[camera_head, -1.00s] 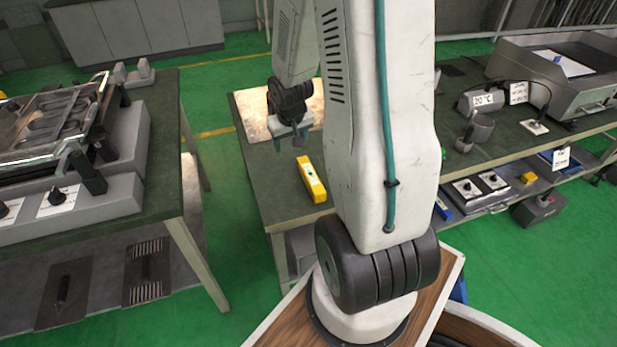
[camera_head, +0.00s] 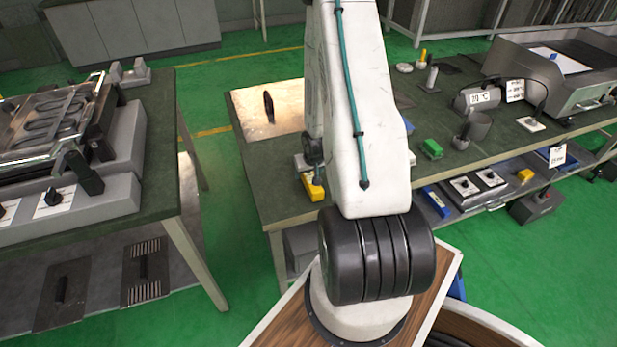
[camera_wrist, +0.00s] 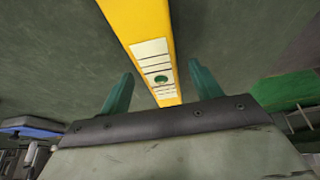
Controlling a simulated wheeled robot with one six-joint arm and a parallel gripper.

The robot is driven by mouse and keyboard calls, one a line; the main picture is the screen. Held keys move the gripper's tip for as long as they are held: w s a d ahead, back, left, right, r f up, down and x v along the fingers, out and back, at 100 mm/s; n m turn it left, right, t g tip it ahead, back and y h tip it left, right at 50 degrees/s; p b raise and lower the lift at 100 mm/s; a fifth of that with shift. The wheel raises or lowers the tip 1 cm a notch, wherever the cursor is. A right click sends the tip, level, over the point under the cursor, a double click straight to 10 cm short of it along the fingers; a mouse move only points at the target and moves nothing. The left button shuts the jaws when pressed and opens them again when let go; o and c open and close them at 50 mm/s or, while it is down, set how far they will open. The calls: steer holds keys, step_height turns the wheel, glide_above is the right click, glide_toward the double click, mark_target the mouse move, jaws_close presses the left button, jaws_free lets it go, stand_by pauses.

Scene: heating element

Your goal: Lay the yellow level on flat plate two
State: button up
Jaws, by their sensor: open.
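The yellow level (camera_head: 313,188) lies on the dark green bench top, partly hidden by my gripper and arm in the head view. In the wrist view the level (camera_wrist: 143,25) runs from the top edge to between my two teal fingers, its white label and green vial facing me. My gripper (camera_wrist: 161,85) is open, one finger on each side of the level, with gaps visible. In the head view my gripper (camera_head: 304,168) is right at the level's far end. A bright flat metal plate (camera_head: 250,110) with a black handle lies behind it; no number is readable.
A dark plate (camera_head: 62,292) and a slotted plate (camera_head: 143,272) lie on the lower left shelf. A heating device (camera_head: 45,215) fills the left table.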

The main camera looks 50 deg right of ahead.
steer(key=shift+x, duration=0.95)
steer(key=c, duration=1.3)
